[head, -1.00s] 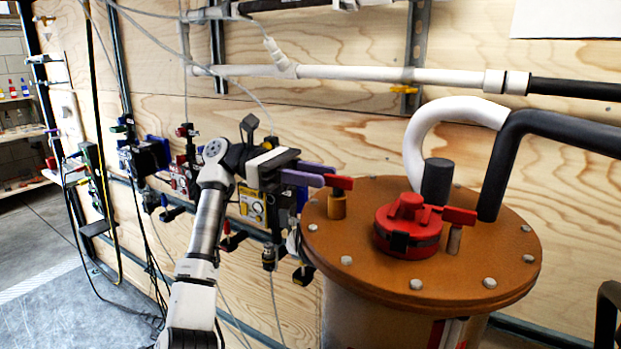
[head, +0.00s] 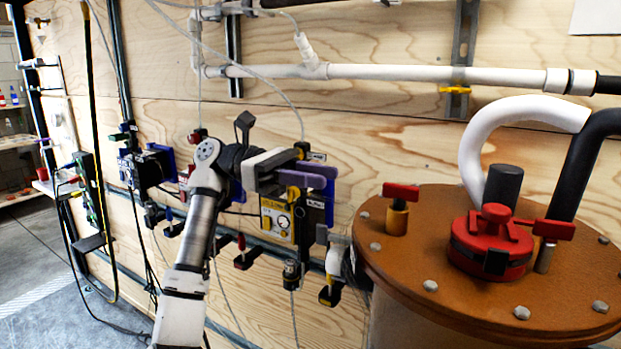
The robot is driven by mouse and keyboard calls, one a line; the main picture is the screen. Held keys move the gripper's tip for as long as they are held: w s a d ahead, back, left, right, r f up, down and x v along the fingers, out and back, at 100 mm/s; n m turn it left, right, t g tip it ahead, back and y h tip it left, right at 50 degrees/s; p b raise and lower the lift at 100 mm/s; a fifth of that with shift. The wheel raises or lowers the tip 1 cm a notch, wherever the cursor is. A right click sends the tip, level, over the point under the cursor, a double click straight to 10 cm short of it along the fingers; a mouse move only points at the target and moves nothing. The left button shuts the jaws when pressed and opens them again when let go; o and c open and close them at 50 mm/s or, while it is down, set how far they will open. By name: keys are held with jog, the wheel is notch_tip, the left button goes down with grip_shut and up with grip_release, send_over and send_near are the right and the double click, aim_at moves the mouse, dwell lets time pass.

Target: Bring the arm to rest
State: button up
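My gripper (head: 312,177) is at the end of my raised white and silver arm in the middle of the head view. Its purple fingers point right, toward the tank's red-handled valve, and are apart from it. They overlap in this view, so the gap between them cannot be judged. I see nothing held in them. The orange tank lid (head: 450,290) stands to the right of my gripper. It carries a small valve with a red handle (head: 400,191), a red cap (head: 490,243) and a second red handle (head: 554,229).
Behind my arm is a plywood wall (head: 380,140) with a yellow control box (head: 279,219), hanging cables and several small fittings. A white pipe (head: 400,73) runs above. A black and white hose (head: 478,150) bends down to the tank. Open floor (head: 40,260) shows at left.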

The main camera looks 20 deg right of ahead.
jog(key=shift+w+a, duration=0.2)
jog(key=shift+w, duration=0.05)
dwell(0.4)
